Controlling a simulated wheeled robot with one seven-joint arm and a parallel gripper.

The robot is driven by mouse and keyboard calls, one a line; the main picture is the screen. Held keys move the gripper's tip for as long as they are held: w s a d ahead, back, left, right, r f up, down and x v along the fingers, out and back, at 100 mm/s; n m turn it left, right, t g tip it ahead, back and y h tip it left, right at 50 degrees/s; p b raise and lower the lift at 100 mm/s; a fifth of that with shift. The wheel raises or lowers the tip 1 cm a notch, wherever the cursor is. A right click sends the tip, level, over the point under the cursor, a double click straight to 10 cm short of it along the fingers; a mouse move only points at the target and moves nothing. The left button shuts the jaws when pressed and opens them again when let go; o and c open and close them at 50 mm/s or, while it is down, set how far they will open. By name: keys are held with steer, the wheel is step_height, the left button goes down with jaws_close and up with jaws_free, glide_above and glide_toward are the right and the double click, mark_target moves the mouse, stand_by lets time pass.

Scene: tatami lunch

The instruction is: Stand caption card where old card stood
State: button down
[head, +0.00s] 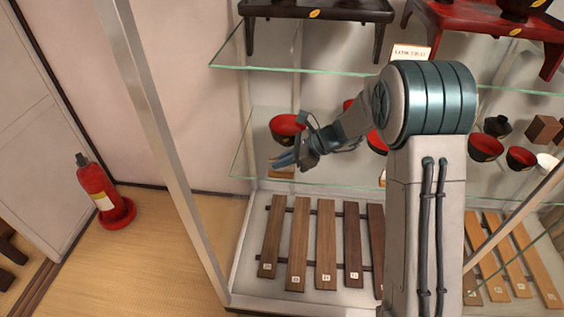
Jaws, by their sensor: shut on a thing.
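My gripper (284,160) is at the left part of the middle glass shelf, in front of a red bowl with a dark outside (286,124). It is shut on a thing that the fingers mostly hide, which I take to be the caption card. A small tan-brown piece (281,173) shows just under the fingers. I cannot tell whether it is the held card or a separate thing, or whether it touches the shelf. A white and orange caption card (411,53) stands on the upper shelf.
The upper glass shelf (330,69) has a clear edge above my arm and bears a dark low table (315,10) and a red one (478,20). More bowls (486,147) stand right. Wooden slats (326,245) lie below. A metal post (160,150) and a fire extinguisher (97,190) are left.

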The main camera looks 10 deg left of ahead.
steer(key=shift+r, duration=0.1)
steer(key=c, duration=1.6)
jaws_free()
steer(key=shift+o, duration=0.2)
steer(key=shift+d+r, duration=0.25)
steer(key=shift+r, duration=0.05)
steer(key=p+v, duration=0.2)
steer(key=v, duration=0.5)
steer(key=s+d+r+n+t+h, duration=0.1)
steer(key=s+d+r+n+h, duration=0.1)
steer(key=s+d+n+h, duration=0.3)
steer(key=s+d+r+n+t+h, duration=0.1)
steer(key=s+d+r+n+h, duration=0.2)
steer(key=s+d+n, duration=0.9)
steer(key=shift+s+d+h, duration=1.3)
steer(key=shift+s+d, duration=0.4)
steer(key=shift+s, duration=2.25)
